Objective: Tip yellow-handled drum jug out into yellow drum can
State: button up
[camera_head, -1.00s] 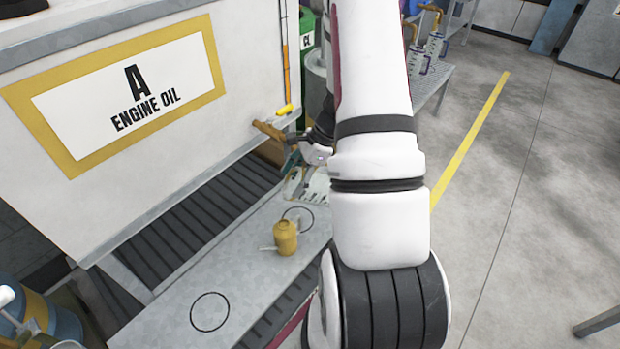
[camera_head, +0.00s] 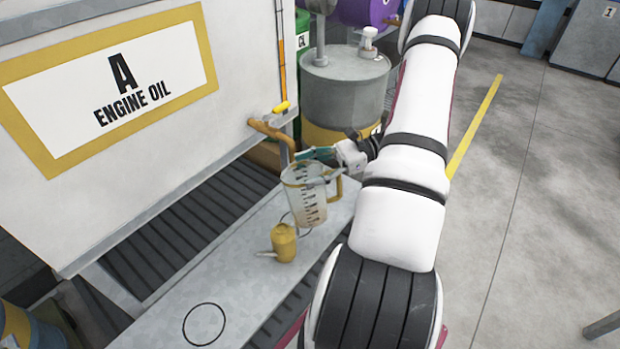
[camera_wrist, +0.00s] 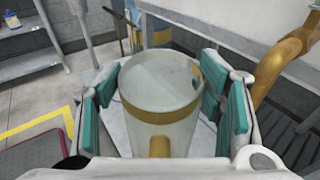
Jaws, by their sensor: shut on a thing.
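The clear measuring jug (camera_head: 306,197) with a yellow handle and dark scale marks is held by my gripper (camera_head: 322,164). It hangs close above and behind the yellow can, tilted slightly in the head view. In the wrist view the jug (camera_wrist: 160,95) sits between the teal finger pads of my gripper (camera_wrist: 163,98), its yellow handle toward the camera. Whether there is liquid in it I cannot tell. The small yellow drum can (camera_head: 284,243) stands upright on the grey bench, its spout pointing left.
The engine oil tank (camera_head: 120,190) stands on the left, its brass tap (camera_head: 270,130) just behind the jug. A grey drum (camera_head: 343,95) with a yellow band stands behind. The metal bench (camera_head: 235,290) has a free circle marking in front of the can.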

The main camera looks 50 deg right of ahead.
jog(key=shift+d+r+t+y, duration=0.1)
jog(key=shift+t+y, duration=0.2)
jog(key=shift+r, duration=0.1)
notch_tip(320, 180, up, 4)
jog(key=p, duration=0.2)
jog(key=shift+p, duration=0.4)
